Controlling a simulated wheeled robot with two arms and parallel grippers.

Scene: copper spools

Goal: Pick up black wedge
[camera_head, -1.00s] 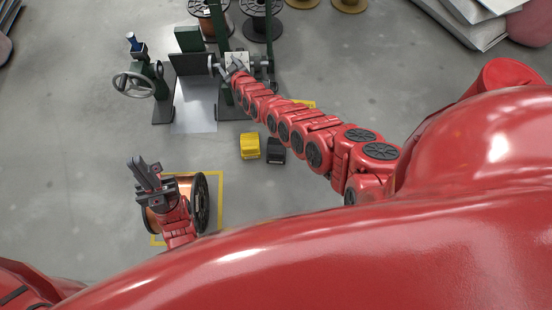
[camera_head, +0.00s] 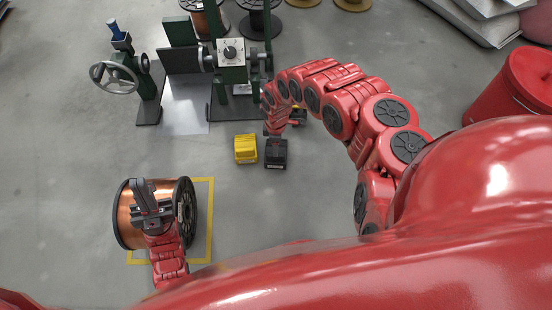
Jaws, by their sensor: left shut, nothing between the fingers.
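The black wedge (camera_head: 276,155) sits on the grey floor, just right of a yellow wedge (camera_head: 245,149), with a small gap between them. My right arm curves in from the right. Its end, with the right gripper (camera_head: 271,130), is just above the far edge of the black wedge in the picture. The fingers there are small and mostly hidden, so I cannot tell their opening or whether they touch the wedge. My left gripper (camera_head: 145,195) is shut and empty. It shows in front of the copper spool (camera_head: 127,222) at the lower left.
The copper spool is inside a yellow floor marking (camera_head: 210,230). A green machine with a handwheel (camera_head: 115,77) and a control box (camera_head: 231,53) stands beyond the wedges. More spools (camera_head: 258,18) are at the back. A red drum (camera_head: 520,85) is at the right. Floor between spool and wedges is clear.

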